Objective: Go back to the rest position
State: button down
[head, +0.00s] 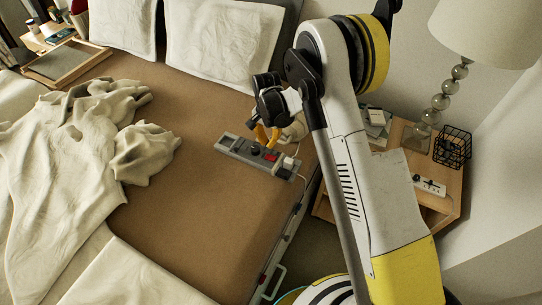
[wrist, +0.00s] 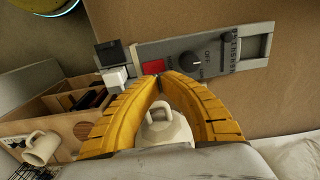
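My gripper (head: 266,142) is over the bed, low above a long grey control panel (head: 230,149). In the wrist view its two yellow fingers (wrist: 160,77) come together at the tips, close to the panel's red button (wrist: 153,67). No object shows clamped at the tips. The wrist view also shows the panel's black knob, slider and dark lettering. My arm reaches in from the lower right of the head view. A cream pot-like thing (wrist: 160,130) shows through the gap between the fingers; its distance is unclear.
The bed (head: 190,210) has pillows (head: 220,50) at its head and a crumpled cover (head: 60,150) on the left. A wooden nightstand (head: 440,203) stands right of my arm with a lamp (head: 455,85), a wire basket (head: 452,147) and a white power strip (head: 428,186).

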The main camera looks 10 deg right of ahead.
dwell(0.3)
jog(key=s+d+r+n+t, duration=0.1)
jog(key=s+d+r, duration=0.15)
jog(key=r, duration=0.55)
jog(key=s+d+r+n+t, duration=0.15)
jog(key=s+r, duration=0.25)
jog(key=r, duration=0.4)
jog(key=s+d+r+n+t, duration=0.1)
jog(key=s+d+r, duration=0.2)
jog(key=r, duration=0.6)
jog(key=s+d+r+n+t, duration=0.1)
jog(key=s+d+r+t, duration=0.1)
jog(key=s, duration=0.7)
jog(key=s+d+r+n+t, duration=0.1)
jog(key=s+d, duration=0.3)
jog(key=s, duration=0.5)
jog(key=shift+r+n+t, duration=0.35)
jog(key=shift+r+n, duration=0.3)
jog(key=shift+r, duration=0.25)
